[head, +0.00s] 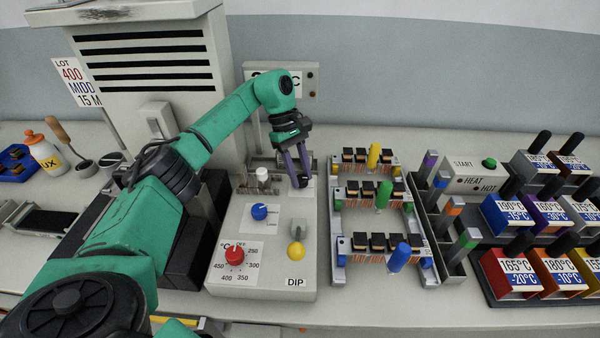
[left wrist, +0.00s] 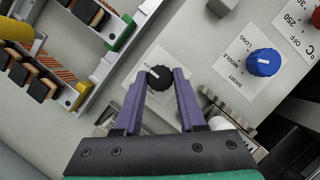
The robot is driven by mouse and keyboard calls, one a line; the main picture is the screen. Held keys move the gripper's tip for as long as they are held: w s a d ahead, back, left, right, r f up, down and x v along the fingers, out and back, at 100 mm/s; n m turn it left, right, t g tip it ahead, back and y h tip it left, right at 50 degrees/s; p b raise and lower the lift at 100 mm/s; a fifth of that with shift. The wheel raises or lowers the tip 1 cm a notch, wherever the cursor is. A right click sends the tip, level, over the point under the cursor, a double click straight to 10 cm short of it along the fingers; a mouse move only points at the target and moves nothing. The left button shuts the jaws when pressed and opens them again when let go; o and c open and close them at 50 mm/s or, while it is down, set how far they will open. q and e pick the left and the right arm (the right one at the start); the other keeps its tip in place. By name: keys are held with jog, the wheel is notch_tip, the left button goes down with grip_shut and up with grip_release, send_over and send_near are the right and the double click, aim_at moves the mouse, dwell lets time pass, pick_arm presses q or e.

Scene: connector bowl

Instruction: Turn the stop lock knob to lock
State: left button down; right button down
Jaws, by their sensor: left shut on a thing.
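The stop lock knob (left wrist: 158,78) is a small black ribbed knob with a white pointer line. It sits on a pale label at the far right of the control box (head: 225,272). In the left wrist view it lies between the purple fingertips of my left gripper (left wrist: 160,84), which is shut on it. The pointer line points toward the upper left of that view. In the head view my left gripper (head: 302,178) reaches down from above, and its fingers partly hide the knob. The label's words are not readable. My right gripper is not in view.
Close to the right stand connector racks (head: 340,246) with coloured handles.

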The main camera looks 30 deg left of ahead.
pick_arm(q)
jog(key=shift+r, duration=0.2)
jog(key=c, duration=0.7)
grip_release()
jog(key=shift+o, duration=1.1)
jog(key=shift+f, duration=0.1)
jog(key=v, duration=1.2)
jog(key=shift+p, duration=0.45)
